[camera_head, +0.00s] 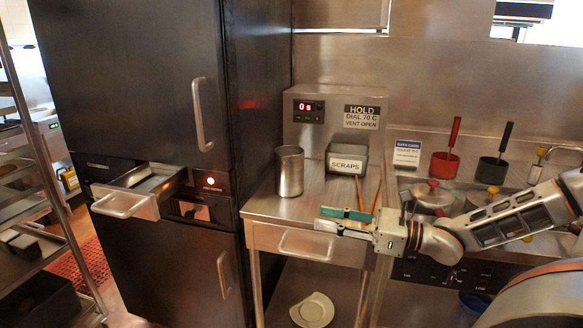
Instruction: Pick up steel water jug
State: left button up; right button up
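The steel water jug (289,171) stands upright on the steel counter, left of the SCRAPS bin. It looks like a plain, tall metal cylinder, and its handle cannot be made out. My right gripper (334,221) reaches in from the right over the counter's front edge, its fingers pointing left. It is to the right of and nearer than the jug, apart from it. Its two fingers look parted, with a teal pad showing on the far one and nothing held between them. My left gripper is not in view.
The steel counter (262,205) has a SCRAPS bin (347,161) behind and two orange-red sticks near my gripper. An open drawer (125,204) juts from the dark cabinet at left. Lidded pots and red and black ladles stand at right. A plate (312,310) lies below.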

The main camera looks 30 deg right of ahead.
aim_at(289, 159)
jog(key=i+l, duration=0.95)
jog(key=l, duration=0.2)
